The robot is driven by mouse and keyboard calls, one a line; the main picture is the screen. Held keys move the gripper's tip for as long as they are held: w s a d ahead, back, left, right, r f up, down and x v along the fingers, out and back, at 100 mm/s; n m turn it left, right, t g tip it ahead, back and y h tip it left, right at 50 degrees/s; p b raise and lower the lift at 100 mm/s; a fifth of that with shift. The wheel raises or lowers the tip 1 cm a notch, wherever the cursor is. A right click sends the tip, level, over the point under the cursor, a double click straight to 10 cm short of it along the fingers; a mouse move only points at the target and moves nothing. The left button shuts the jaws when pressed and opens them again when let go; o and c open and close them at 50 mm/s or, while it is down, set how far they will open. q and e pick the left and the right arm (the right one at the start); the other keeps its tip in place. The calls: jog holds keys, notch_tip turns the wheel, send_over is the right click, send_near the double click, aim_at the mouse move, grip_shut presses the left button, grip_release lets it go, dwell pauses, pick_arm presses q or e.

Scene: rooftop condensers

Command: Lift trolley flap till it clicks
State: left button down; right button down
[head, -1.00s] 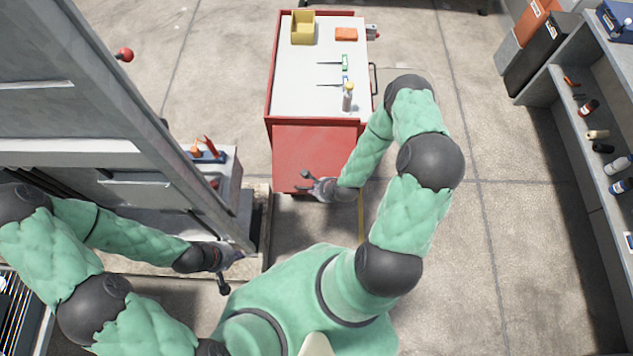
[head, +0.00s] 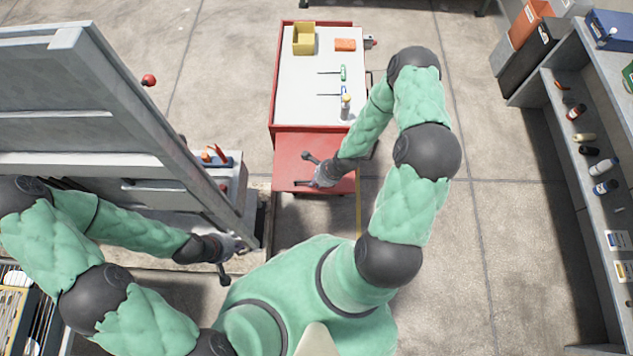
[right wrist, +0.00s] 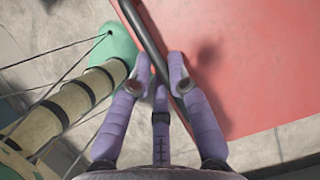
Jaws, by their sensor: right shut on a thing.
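The trolley (head: 275,85) is red with a white top and stands ahead of me in the head view. Its red flap (head: 288,152) is at the near end, sloping out from the top toward me. My right gripper (head: 311,172) is at the flap's near part. In the right wrist view its purple fingers (right wrist: 159,72) are closed around a dark bar (right wrist: 143,27) that runs along the red flap (right wrist: 245,65). The fingers hide part of the bar. My left gripper (head: 232,258) is low on the left, away from the trolley; its fingers are too small to read.
A yellow bin (head: 304,40), an orange block (head: 345,45), screwdrivers and a bottle (head: 346,107) are on the trolley top. A large grey panel (head: 90,100) stands at left. Shelving (head: 575,195) with bottles stands at right. The floor between trolley and shelving is clear.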

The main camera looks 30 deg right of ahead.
jog(key=shift+w+d+r, duration=0.15)
jog(key=shift+w+d, duration=0.05)
jog(key=shift+w, duration=0.05)
jog(key=c, duration=1.1)
grip_release()
jog(key=shift+c, duration=0.2)
jog(key=v, duration=1.1)
jog(key=shift+s+r, duration=0.2)
jog(key=shift+r, duration=0.15)
jog(key=shift+f, duration=0.1)
jog(key=s+a+f+n+g+b, duration=0.1)
jog(key=s+a+f+n+b, duration=0.1)
jog(key=a+f+n+b, duration=0.3)
jog(key=s+a+f+n+b, duration=0.2)
jog(key=a+f+n+b, duration=0.4)
jog(key=f+n+b, duration=0.3)
jog(key=s+a+f+n+g+b, duration=0.1)
jog(key=a+f+n+b, duration=0.5)
jog(key=f, duration=0.8)
jog(key=s+n+b, duration=0.1)
jog(key=b, duration=0.2)
jog(key=shift+n+g+y, duration=0.3)
jog(key=shift+n, duration=0.1)
